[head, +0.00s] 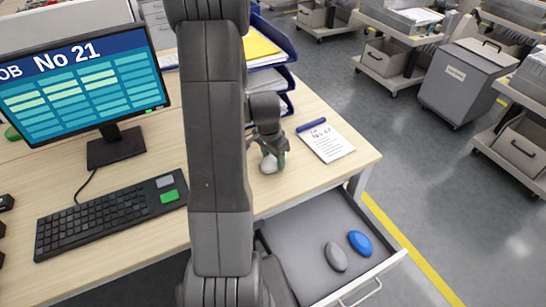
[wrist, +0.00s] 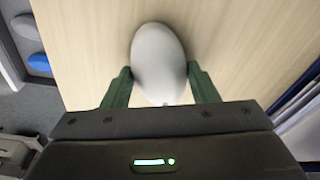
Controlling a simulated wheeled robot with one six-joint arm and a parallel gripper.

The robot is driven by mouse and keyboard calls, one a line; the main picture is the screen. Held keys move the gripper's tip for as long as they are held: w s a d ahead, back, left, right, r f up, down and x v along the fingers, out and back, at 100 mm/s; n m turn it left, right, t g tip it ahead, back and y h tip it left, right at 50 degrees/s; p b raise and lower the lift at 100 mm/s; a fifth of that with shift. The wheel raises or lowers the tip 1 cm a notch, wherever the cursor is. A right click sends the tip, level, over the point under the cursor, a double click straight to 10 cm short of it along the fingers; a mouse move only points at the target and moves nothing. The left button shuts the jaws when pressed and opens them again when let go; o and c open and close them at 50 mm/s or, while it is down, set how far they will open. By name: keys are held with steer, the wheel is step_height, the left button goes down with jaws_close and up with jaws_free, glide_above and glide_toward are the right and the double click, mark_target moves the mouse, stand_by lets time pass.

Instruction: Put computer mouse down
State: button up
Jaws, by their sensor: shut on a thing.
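A white, egg-shaped computer mouse (head: 268,165) is at the desk's right part, left of the clipped paper. It also shows in the wrist view (wrist: 158,55), over bare wood. My gripper (head: 272,152) points down at it, with its green fingers on either side, shut on it. The fingers also show in the wrist view (wrist: 159,75). The mouse is at or close to the desk top (head: 315,100); I cannot tell whether it touches. My arm hides part of the desk in the head view.
An open drawer (head: 305,228) below the desk edge holds a grey oval mouse (head: 336,256) and a blue one (head: 360,243). A paper sheet (head: 328,143), blue letter trays (head: 285,75), a keyboard (head: 105,218) and a monitor (head: 85,85) are on the desk. Trolleys stand beyond.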

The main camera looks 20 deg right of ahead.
mark_target(270, 160)
steer(key=shift+f, duration=0.2)
steer(key=o, duration=1)
steer(key=shift+r, duration=0.1)
steer(key=r, duration=0.4)
steer(key=a+r, duration=0.1)
steer(key=r, duration=0.7)
steer(key=shift+s+a+r+p, duration=0.1)
steer(key=shift+s+a+p, duration=0.05)
steer(key=shift+s+p, duration=0.15)
